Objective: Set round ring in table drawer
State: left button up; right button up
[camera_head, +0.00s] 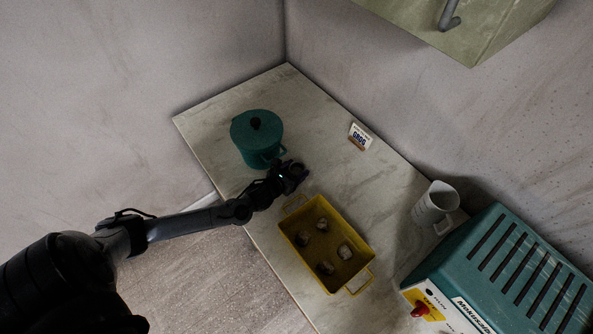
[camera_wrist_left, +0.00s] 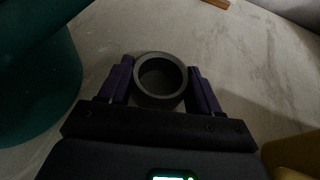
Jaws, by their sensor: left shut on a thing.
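A dark grey round ring (camera_wrist_left: 160,78) sits between the two fingers of my left gripper (camera_wrist_left: 161,88) in the left wrist view, and the gripper is shut on it. In the head view my left gripper (camera_head: 293,174) is over the marble-look table (camera_head: 240,105), between the green pot and the yellow tray. The ring is too dark and small to tell apart from the gripper there. A table drawer cannot be made out in these views. My right gripper is not in view.
A green lidded pot (camera_head: 256,140) stands close behind the gripper. A yellow tray (camera_head: 290,236) with several lumps is in front of it. A small labelled box (camera_head: 359,136), a grey mug (camera_head: 434,206) and a green machine (camera_head: 507,262) stand to the right. A green cabinet (camera_head: 490,30) hangs above.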

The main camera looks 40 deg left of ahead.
pick_arm(q)
jog(key=shift+r, duration=0.1)
jog(key=shift+w, duration=0.25)
jog(key=o, duration=1.3)
jog(key=shift+s, duration=0.1)
jog(key=shift+c, duration=0.2)
jog(key=shift+s+r, duration=0.1)
jog(key=p+v, duration=0.2)
jog(key=v, duration=0.9)
jog(key=shift+s, duration=0.4)
